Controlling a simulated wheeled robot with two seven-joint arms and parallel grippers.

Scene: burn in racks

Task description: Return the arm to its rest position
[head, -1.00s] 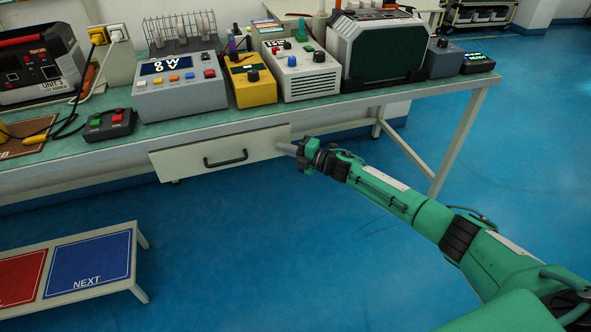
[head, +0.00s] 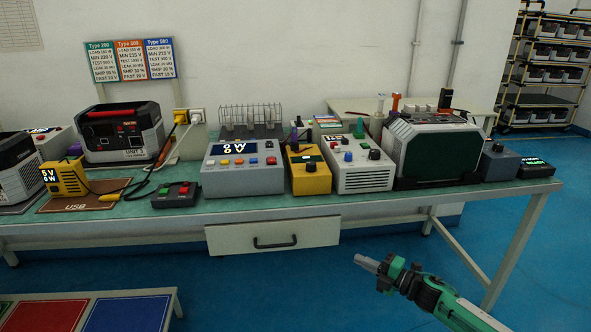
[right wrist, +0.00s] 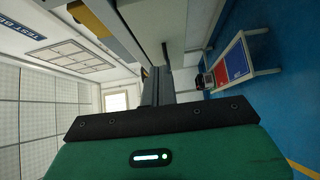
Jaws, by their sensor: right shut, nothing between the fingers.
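My right arm (head: 440,299) is green and comes in from the lower right in the head view. Its right gripper (head: 366,263) is shut and empty, in the air to the right of the bench drawer and apart from it. In the right wrist view the shut grey fingers (right wrist: 157,86) show beyond the dark gripper body. The white drawer (head: 318,232) with a dark handle hangs under the bench top and looks closed. My left gripper is not in view.
The green bench top (head: 375,199) carries several instruments, including a power meter (head: 243,167), a yellow box (head: 308,172) and a large dark-fronted unit (head: 437,150). A low table with red and blue panels (head: 128,313) stands at the lower left. Blue floor is clear around my right arm.

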